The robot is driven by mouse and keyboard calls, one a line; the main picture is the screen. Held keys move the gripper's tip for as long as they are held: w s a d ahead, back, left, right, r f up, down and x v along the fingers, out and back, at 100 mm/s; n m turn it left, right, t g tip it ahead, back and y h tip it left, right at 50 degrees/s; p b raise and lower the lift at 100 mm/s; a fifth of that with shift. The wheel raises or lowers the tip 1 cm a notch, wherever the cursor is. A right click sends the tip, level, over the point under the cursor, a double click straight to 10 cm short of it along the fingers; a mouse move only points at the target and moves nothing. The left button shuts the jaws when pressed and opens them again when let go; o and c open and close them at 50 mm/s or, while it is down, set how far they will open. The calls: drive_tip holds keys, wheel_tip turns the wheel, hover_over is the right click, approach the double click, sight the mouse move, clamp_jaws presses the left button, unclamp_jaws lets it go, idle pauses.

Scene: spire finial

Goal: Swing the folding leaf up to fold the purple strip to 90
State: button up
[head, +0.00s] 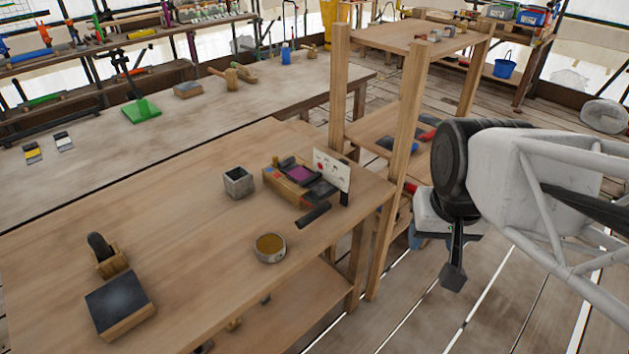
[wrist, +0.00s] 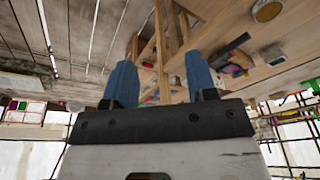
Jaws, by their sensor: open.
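The folding tool, a wooden block (head: 283,187) with dark metal plates, sits near the right end of the wooden bench in the head view. The purple strip (head: 299,174) lies flat on it between dark plates. A dark plate at its right side, which looks like the folding leaf (head: 322,190), lies about level. A dark handle-like bar (head: 313,214) sticks out toward the front. My gripper (head: 453,277) hangs past the bench's right end, well apart from the tool. In the wrist view my gripper's blue fingers (wrist: 161,80) are spread with nothing between them.
A white card (head: 332,171) stands behind the tool. A grey square cup (head: 238,182) and a round tin (head: 270,247) stand nearby. Wooden shelf posts (head: 399,170) rise between my gripper and the tool. The bench's front middle is clear.

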drive_tip(key=w+a+f+m+y, duration=0.1)
drive_tip(key=w+a+f+m, duration=0.2)
drive_tip(key=w, duration=0.4)
drive_tip(key=w+a+f+m, duration=0.1)
drive_tip(key=w+a+f, duration=0.1)
drive_tip(key=w+a, duration=0.5)
drive_tip(key=m+g, duration=0.1)
drive_tip(key=m, duration=0.3)
hover_over(312, 213)
drive_tip(key=s+d, duration=0.1)
wheel_tip(312, 213, down, 9)
drive_tip(key=shift+r+y, duration=0.2)
drive_tip(key=shift+y, duration=0.1)
drive_tip(key=shift+s+f, duration=0.1)
drive_tip(key=shift+f, duration=0.1)
drive_tip(key=shift+w+a+f, duration=0.15)
drive_tip(key=shift+f, duration=1.05)
drive_tip(key=shift+w+a+f, duration=0.2)
drive_tip(key=shift+f, duration=1.05)
drive_tip(key=shift+w+a+f, duration=0.15)
drive_tip(key=shift+f, duration=1.05)
clamp_jaws()
